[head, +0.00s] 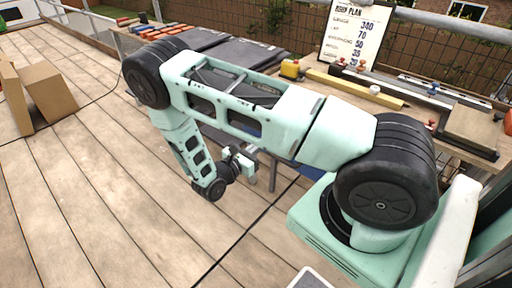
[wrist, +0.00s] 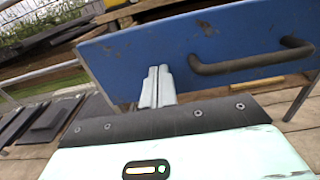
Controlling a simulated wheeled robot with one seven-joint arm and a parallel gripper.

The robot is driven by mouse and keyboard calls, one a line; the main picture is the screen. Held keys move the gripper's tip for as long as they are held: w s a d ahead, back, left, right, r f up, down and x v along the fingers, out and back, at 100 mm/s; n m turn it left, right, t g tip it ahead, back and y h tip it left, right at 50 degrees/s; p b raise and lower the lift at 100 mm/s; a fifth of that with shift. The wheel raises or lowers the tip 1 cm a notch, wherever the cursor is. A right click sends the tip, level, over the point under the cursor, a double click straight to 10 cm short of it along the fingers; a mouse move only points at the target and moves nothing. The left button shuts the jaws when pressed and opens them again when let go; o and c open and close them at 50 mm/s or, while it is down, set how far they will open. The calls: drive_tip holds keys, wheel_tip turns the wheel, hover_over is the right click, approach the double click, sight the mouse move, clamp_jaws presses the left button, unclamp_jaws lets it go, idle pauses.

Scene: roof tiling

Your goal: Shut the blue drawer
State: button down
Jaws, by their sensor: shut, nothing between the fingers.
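The blue drawer (wrist: 190,50) shows its flat front panel across the wrist view, tilted in the picture. A dark bar handle (wrist: 250,63) is fixed on the right part of that front. My gripper (wrist: 158,72) is shut and empty, its two grey fingers together, left of the handle. The fingertips overlap the blue front in the picture; I cannot tell whether they touch it. In the head view my own arm hides most of the drawer, and I cannot tell how far out it stands.
Dark slabs (wrist: 43,122) lie at left in the wrist view.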

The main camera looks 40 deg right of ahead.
drive_tip(key=d, duration=0.8)
drive_tip(key=w+d, duration=0.1)
drive_tip(key=d, duration=0.7)
drive_tip(key=w+d+p, duration=0.1)
drive_tip(key=d, duration=0.8)
drive_tip(key=shift+d, duration=0.3)
drive_tip(key=shift+d+r, duration=0.1)
drive_tip(key=shift+a, duration=0.4)
drive_tip(key=a, duration=0.9)
drive_tip(key=s+a, duration=0.1)
drive_tip(key=a, duration=0.4)
drive_tip(key=shift+s, duration=0.1)
